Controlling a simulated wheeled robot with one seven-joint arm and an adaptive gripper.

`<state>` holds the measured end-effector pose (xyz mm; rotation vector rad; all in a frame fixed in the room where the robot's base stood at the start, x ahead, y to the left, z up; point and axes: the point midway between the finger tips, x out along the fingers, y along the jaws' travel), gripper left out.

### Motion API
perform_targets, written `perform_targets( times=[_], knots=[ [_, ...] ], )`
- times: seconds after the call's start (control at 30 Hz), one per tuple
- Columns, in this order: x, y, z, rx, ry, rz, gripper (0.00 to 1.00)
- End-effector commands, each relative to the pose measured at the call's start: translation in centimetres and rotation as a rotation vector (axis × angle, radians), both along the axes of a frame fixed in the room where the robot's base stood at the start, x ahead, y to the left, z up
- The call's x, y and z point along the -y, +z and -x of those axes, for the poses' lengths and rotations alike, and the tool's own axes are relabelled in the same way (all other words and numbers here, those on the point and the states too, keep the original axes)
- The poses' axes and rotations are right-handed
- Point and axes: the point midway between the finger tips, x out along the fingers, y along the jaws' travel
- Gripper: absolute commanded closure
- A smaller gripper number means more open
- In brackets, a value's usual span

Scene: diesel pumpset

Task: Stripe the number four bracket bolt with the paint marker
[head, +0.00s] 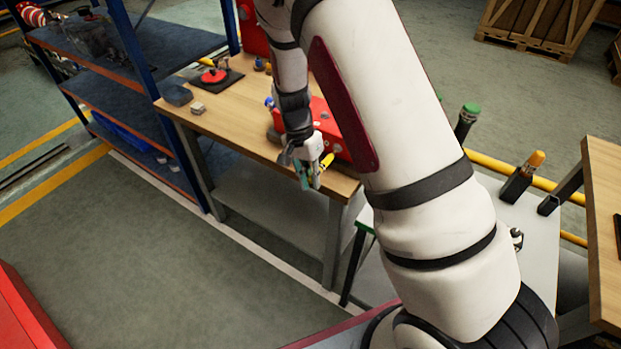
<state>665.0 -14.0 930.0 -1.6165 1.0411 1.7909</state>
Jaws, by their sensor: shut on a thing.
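My gripper (308,181) hangs over the front edge of the wooden workbench, in front of a red machine body (329,128).
A blue shelf rack (125,95) stands left. Right of my arm, a pale table (541,215) carries an orange-topped holder (522,178) and a green-capped item (467,120).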

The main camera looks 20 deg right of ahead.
Motion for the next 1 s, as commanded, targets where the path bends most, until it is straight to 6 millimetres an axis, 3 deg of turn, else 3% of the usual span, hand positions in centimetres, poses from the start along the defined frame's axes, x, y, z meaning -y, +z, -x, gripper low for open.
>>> perform_targets(
  times=[1.0],
  knots=[
    [0.20,0.74,-0.17,0.001,0.000,0.000,1.00]
  ],
)
